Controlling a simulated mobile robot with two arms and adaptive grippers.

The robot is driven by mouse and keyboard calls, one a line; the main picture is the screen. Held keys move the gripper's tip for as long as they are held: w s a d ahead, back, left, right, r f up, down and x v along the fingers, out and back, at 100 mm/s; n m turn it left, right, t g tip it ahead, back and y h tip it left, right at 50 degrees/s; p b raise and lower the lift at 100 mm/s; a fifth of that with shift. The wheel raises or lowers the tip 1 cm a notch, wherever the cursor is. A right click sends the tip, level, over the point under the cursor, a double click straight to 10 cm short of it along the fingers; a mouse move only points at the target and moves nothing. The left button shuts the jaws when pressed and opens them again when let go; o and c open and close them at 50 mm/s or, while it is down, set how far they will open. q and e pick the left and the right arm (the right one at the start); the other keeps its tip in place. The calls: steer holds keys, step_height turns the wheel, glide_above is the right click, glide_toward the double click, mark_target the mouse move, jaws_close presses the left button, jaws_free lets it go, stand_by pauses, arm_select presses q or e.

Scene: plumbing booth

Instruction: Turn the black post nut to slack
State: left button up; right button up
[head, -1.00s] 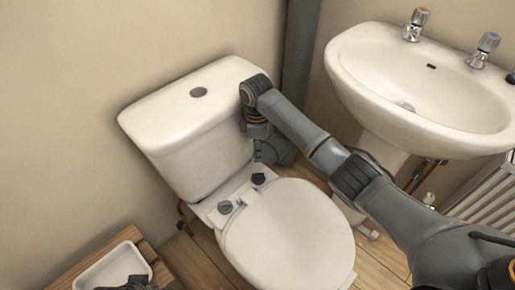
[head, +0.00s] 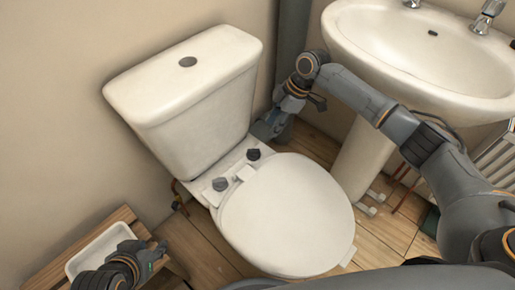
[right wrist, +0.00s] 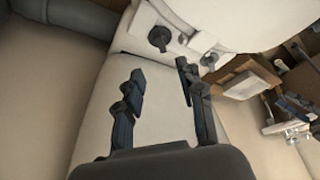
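The black post nut (head: 254,154) is a dark winged knob on the right side of the toilet's rear ledge, behind the seat. In the right wrist view a dark knob, which looks like the same nut (right wrist: 160,38), sits ahead of the fingers. A second, greyer post nut (head: 220,184) is to its left; it also shows in the right wrist view (right wrist: 209,60). My right gripper (right wrist: 161,88) is open and empty, pointing toward the ledge, apart from the nuts. My left gripper (head: 155,256) is low at the left by the tray; its finger gap is unclear.
The cistern (head: 190,105) stands behind the ledge, and the closed seat lid (head: 288,215) lies in front. A sink (head: 425,60) on a pedestal (head: 365,160) is at the right. A white tray (head: 75,266) rests on a wooden stand (head: 125,214) at the lower left.

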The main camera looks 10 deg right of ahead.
steer(key=b, duration=0.2)
glide_above(256, 150)
steer(key=d, duration=0.3)
steer(key=f, duration=0.6)
steer(key=shift+s+a+f, duration=0.1)
steer(key=shift+s+f, duration=0.1)
steer(key=b+x, duration=0.1)
steer(key=x, duration=0.4)
arm_select(q)
steer(key=w+d+r+t+h, duration=0.2)
steer(key=w+d+r+t, duration=0.2)
steer(key=w+r+t, duration=0.6)
steer(key=shift+w+d+r+h, duration=0.4)
steer(key=shift+w+r, duration=0.05)
steer(key=shift+r, duration=0.9)
arm_select(e)
steer(key=shift+a+f, duration=0.1)
steer(key=shift+f, duration=0.2)
jaws_close()
